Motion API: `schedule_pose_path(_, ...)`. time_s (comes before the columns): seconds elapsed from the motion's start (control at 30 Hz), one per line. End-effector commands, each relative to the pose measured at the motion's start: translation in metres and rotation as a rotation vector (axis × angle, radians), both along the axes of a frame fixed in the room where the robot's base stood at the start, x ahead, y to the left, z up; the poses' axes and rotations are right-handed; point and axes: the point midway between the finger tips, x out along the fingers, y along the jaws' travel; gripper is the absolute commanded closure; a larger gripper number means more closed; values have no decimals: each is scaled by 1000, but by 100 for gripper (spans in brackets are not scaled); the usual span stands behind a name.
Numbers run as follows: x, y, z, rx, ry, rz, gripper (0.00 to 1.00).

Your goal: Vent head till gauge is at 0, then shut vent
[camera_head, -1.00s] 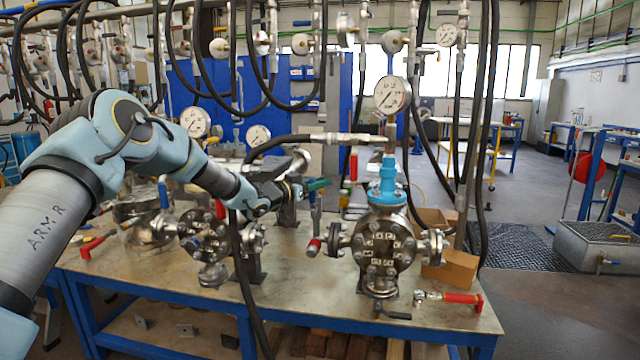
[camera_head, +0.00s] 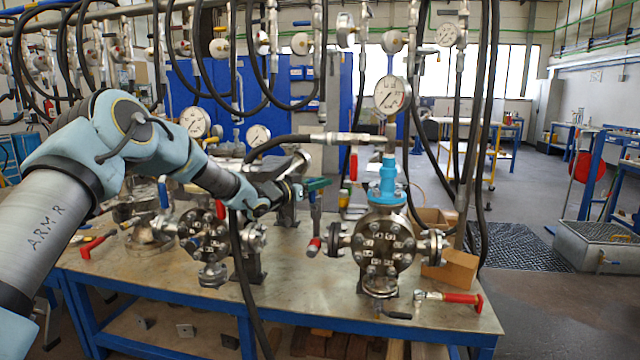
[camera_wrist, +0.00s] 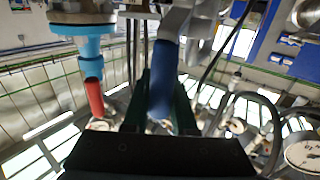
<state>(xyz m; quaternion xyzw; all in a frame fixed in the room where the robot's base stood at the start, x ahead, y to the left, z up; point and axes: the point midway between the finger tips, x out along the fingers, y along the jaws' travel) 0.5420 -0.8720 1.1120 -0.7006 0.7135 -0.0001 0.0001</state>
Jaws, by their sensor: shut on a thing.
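The vessel (camera_head: 385,245) with a bolted round cover stands at the right of the bench, with a bright blue neck (camera_head: 387,182) on top. A round white gauge (camera_head: 391,95) rises above it; its needle is too small to read surely. My gripper (camera_head: 318,184) is left of the blue neck, its green fingers shut. In the wrist view the fingers (camera_wrist: 160,105) close around a dark blue lever handle (camera_wrist: 163,75). The handle is mostly hidden by the gripper in the head view. The blue neck also shows in the wrist view (camera_wrist: 90,50).
A red-handled lever (camera_wrist: 94,97) hangs near the blue neck in the wrist view. A red-handled valve (camera_head: 450,298) sits at the bench's front right. A second flanged vessel (camera_head: 205,235) stands left. Black hoses (camera_head: 240,280) hang across the bench.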

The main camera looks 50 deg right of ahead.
Motion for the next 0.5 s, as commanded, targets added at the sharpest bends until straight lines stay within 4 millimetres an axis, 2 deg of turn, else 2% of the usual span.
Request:
schedule_pose_path(0.27,5,3,-2,-29,46,1,100)
schedule_pose_path(0.5,18,11,-4,-115,176,3,100)
